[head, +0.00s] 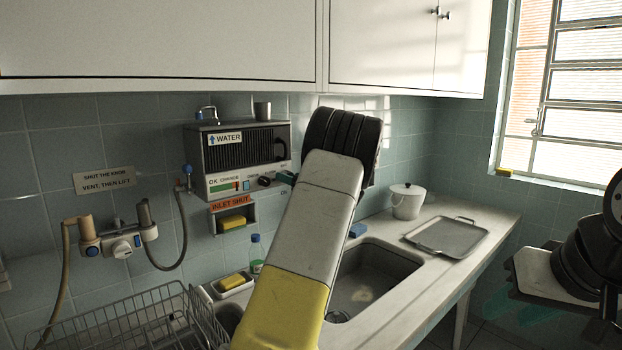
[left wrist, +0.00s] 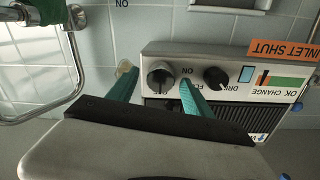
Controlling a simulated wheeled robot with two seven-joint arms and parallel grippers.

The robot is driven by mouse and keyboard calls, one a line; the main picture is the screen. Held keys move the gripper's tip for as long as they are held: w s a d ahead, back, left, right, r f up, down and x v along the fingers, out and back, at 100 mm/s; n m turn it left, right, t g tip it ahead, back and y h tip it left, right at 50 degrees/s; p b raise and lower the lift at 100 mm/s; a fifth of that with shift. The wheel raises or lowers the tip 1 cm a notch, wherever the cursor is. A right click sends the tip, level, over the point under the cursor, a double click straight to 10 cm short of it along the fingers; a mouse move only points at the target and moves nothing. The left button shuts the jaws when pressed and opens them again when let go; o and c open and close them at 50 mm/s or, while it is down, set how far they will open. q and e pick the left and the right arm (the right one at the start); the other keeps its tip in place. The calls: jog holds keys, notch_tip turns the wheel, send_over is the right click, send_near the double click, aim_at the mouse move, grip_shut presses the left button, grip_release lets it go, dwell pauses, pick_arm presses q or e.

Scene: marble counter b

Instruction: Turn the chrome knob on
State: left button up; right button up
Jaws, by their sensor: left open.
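The chrome knob (left wrist: 160,73) shows in the left wrist view, on the front panel of the water unit (head: 238,150), near an upside-down ON label. My left gripper (left wrist: 159,80) is open, with one teal finger on each side of the knob. I cannot tell whether the fingers touch it. In the head view my left arm and hand hide the knob; only a bit of teal finger shows at the unit's right end. My right gripper (head: 527,309) is at the lower right, away from the unit, its teal fingers blurred and dark.
A black knob (left wrist: 217,77) sits beside the chrome knob. A shelf with a yellow sponge (head: 232,222) hangs below the unit. A sink (head: 372,283), white pot (head: 407,201), metal tray (head: 447,237) and dish rack (head: 125,325) occupy the counter. White cupboards (head: 160,40) hang above.

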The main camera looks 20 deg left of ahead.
pick_arm(q)
jog(key=shift+w+a, duration=0.2)
jog(key=shift+a, duration=0.15)
grip_shut()
jog(key=shift+n, duration=0.3)
jog(key=shift+s+f+n+y, duration=0.1)
jog(key=shift+f+n+y, duration=0.1)
jog(key=shift+n, duration=4.75)
jog(key=shift+s+f+n+y, duration=0.1)
jog(key=shift+n+y, duration=0.1)
jog(key=shift+n, duration=4.75)
